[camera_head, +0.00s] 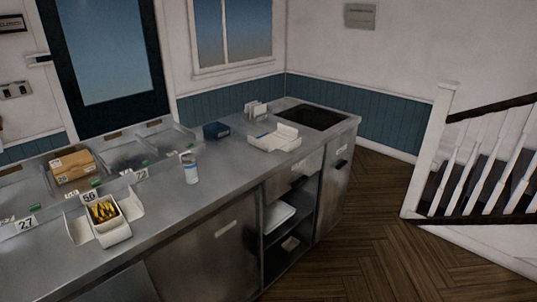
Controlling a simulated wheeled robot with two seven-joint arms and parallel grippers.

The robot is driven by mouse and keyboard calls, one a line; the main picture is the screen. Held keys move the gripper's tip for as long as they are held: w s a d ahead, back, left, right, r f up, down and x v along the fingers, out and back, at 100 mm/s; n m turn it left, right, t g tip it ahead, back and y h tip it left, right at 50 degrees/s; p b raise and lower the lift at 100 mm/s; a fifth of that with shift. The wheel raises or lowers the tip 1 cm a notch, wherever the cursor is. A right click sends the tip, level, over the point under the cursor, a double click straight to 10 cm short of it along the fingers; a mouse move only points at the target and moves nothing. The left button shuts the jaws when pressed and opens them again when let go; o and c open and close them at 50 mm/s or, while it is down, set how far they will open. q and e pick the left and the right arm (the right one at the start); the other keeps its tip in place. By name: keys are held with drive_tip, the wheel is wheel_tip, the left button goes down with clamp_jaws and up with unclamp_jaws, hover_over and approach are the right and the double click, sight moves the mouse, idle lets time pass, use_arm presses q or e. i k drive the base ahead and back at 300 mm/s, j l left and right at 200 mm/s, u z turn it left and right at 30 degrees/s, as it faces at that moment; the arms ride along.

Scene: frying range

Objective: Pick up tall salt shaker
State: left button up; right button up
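The tall salt shaker (190,168) is a small white cylinder with a blue band. It stands upright on the steel counter (222,180), just in front of the glass-sided food bins and right of the number 72 label. Nothing touches it from the front and it is fully visible. Neither of my grippers shows in the head view.
An open box with yellow food (103,210) sits left on the counter. A white open box (275,138), a dark blue box (216,130) and a sink (312,117) are to the right. Wooden floor (385,225) is clear; a stair railing (434,150) stands at right.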

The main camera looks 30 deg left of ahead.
sight(190, 169)
drive_tip(key=i+l+u, duration=0.1)
drive_tip(key=i+u, duration=0.15)
drive_tip(key=i, duration=0.25)
drive_tip(key=i+l+u, duration=0.25)
drive_tip(key=i, duration=0.3)
drive_tip(key=i+l+u, duration=0.3)
drive_tip(key=i, duration=0.15)
